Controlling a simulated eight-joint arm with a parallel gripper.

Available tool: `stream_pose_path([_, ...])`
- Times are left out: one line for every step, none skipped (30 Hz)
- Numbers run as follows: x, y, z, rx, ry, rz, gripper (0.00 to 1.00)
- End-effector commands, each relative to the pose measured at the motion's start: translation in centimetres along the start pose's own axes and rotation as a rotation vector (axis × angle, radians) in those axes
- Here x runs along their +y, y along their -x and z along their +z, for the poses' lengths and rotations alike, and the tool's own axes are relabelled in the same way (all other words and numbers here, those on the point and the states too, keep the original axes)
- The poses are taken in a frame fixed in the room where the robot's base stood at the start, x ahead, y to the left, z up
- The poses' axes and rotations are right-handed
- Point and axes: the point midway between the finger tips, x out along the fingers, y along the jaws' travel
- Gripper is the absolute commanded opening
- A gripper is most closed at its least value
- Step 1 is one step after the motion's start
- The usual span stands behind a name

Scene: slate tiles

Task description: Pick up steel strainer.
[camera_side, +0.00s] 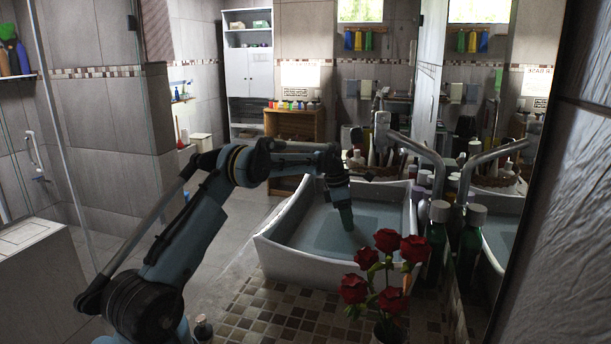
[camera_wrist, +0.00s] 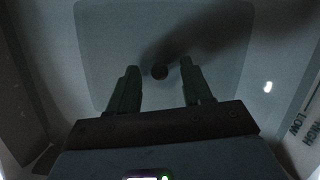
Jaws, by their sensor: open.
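A small dark round piece, which looks like the steel strainer (camera_wrist: 160,72), lies on the basin floor in the wrist view. It shows between and slightly beyond the fingertips; its height and fine detail are too dark to tell. My gripper (camera_wrist: 159,67) is open, one finger on each side of it in the picture, with nothing held. In the side view my gripper (camera_side: 347,226) points down inside the white basin (camera_side: 305,249), close to its floor. The strainer cannot be made out in the side view.
Red roses (camera_side: 387,240) in a vase stand in front of the basin. Dark green bottles (camera_side: 437,238) stand at its right by the mirror. A metal faucet (camera_side: 416,148) reaches over the basin's back right. Basin walls surround my gripper.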

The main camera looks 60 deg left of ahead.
Motion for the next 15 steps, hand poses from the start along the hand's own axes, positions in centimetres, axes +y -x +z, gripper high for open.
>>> stream_pose_path([-0.01,-0.31,0.0,0.0,0.0,0.0,0.49])
stream_pose_path([-0.01,-0.4,0.0,0.0,0.0,0.0,0.49])
stream_pose_path([-0.01,-0.47,0.0,0.0,0.0,0.0,0.49])
stream_pose_path([-0.01,-0.48,0.0,0.0,0.0,0.0,0.49])
stream_pose_path([0.0,-0.48,0.0,0.0,0.0,0.0,0.49])
stream_pose_path([0.0,-0.47,0.0,0.0,0.0,0.0,0.49])
stream_pose_path([0.0,-0.46,-0.01,0.0,0.0,0.0,0.49])
stream_pose_path([0.0,-0.46,-0.01,0.0,0.0,0.0,0.49])
stream_pose_path([0.0,-0.45,-0.01,0.0,0.0,0.0,0.46])
stream_pose_path([0.0,-0.45,-0.01,0.0,0.0,0.0,0.42])
stream_pose_path([0.0,-0.45,-0.01,0.0,0.0,0.0,0.37])
stream_pose_path([0.0,-0.44,-0.01,0.0,0.0,0.0,0.31])
stream_pose_path([0.0,-0.44,-0.01,0.0,0.0,0.0,0.27])
stream_pose_path([0.0,-0.43,-0.01,0.0,0.0,0.0,0.22])
stream_pose_path([0.0,-0.43,-0.01,0.0,0.0,0.0,0.16])
